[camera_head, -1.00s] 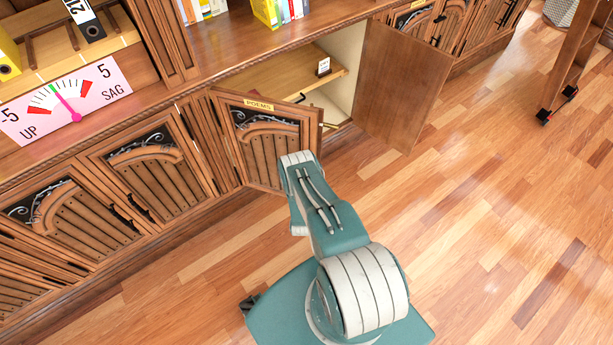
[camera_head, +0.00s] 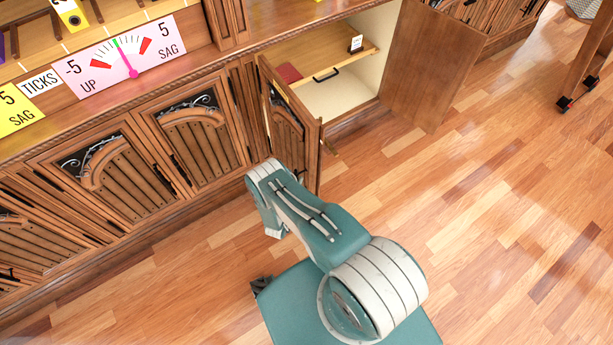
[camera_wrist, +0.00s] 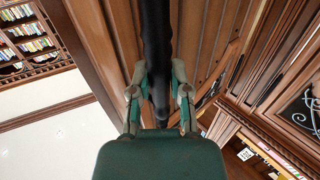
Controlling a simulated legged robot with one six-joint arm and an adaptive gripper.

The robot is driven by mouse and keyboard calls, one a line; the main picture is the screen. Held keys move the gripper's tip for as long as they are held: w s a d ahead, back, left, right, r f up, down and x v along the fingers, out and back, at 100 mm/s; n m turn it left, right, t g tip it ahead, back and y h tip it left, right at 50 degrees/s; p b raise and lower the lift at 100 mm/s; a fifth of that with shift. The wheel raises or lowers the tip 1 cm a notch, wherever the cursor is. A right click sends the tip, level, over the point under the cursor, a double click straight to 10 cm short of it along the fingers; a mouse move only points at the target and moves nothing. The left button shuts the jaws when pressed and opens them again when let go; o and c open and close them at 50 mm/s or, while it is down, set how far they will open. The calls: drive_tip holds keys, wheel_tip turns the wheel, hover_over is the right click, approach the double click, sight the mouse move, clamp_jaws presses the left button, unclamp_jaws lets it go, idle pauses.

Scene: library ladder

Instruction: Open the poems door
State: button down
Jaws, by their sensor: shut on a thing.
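The poems door (camera_head: 287,132) is a carved wooden cabinet door. In the head view it stands swung well out, seen at a steep angle, with its inner edge facing the open cabinet. In the wrist view its wooden slats (camera_wrist: 205,40) run close beside my gripper. My gripper (camera_wrist: 160,85) has its two fingers on either side of a long black bar handle (camera_wrist: 155,35) and is shut on it.
The open cabinet (camera_head: 335,102) holds a shelf with a small white card (camera_head: 356,44), a dark handle (camera_head: 326,76) and a red item (camera_head: 289,74). Its right door (camera_head: 432,68) stands open. Shut doors (camera_head: 190,130) line the left.

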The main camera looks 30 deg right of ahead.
drive_tip(key=w+a, duration=0.1)
drive_tip(key=a, duration=0.5)
drive_tip(key=shift+a, duration=0.35)
drive_tip(key=c, duration=0.6)
unclamp_jaws()
drive_tip(key=shift+o, duration=0.2)
drive_tip(key=shift+s, duration=0.1)
drive_tip(key=v, duration=1.2)
